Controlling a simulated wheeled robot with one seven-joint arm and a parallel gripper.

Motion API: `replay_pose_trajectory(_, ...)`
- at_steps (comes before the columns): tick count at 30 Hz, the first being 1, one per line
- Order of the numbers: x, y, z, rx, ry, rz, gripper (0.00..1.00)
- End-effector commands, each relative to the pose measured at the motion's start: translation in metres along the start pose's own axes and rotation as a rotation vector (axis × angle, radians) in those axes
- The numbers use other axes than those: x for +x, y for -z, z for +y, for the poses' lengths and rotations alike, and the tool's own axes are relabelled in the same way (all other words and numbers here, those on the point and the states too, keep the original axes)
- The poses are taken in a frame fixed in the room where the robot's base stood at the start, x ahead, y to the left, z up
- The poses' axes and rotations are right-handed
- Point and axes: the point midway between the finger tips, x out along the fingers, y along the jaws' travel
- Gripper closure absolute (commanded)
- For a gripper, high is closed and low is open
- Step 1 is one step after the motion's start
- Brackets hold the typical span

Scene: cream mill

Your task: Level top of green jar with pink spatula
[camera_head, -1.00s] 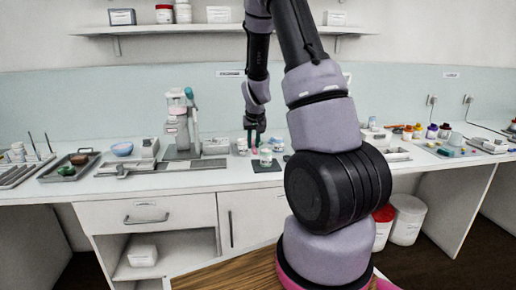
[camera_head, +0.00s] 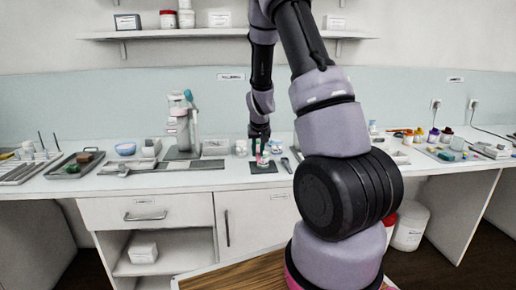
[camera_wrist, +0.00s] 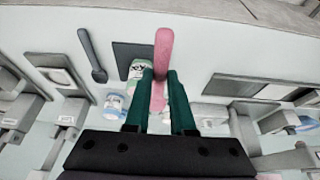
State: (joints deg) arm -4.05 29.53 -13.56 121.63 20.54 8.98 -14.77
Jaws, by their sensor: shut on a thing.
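My gripper (camera_wrist: 160,92), with dark green fingers, is shut on the pink spatula (camera_wrist: 164,45). The spatula's rounded pink end sticks out past the fingertips, and a pink part shows between the fingers. The green jar (camera_wrist: 139,70), white with a green label, is just left of the fingers in the wrist view and partly hidden by them. It stands on a dark mat (camera_wrist: 122,50). In the head view my gripper (camera_head: 259,138) is low over this mat, with the pink spatula (camera_head: 262,159) in front of the jar. I cannot tell whether the spatula touches the jar's top.
A blue-and-white jar (camera_wrist: 115,103) stands near the green jar. A dark grey spoon-like tool (camera_wrist: 93,55) lies beside the mat. In the head view a mixer-like machine (camera_head: 181,125) stands to the left, with a tray (camera_head: 75,165) beyond it. Small coloured bottles (camera_head: 433,134) stand far right.

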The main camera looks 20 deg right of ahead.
Motion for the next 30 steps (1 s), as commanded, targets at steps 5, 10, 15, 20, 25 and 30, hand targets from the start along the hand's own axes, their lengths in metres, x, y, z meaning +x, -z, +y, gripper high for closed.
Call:
replay_pose_trajectory(5,0.011,-0.005,0.001,0.000,-0.001,-0.002,1.00)
replay_pose_trajectory(10,0.018,-0.008,0.002,0.003,0.000,-0.001,1.00)
replay_pose_trajectory(15,0.018,-0.007,0.013,0.004,-0.001,0.000,1.00)
replay_pose_trajectory(20,0.018,-0.007,0.023,0.003,-0.001,0.001,1.00)
replay_pose_trajectory(25,0.018,-0.007,0.033,0.002,0.000,0.000,1.00)
replay_pose_trajectory(30,0.018,-0.007,0.043,0.002,-0.001,0.000,1.00)
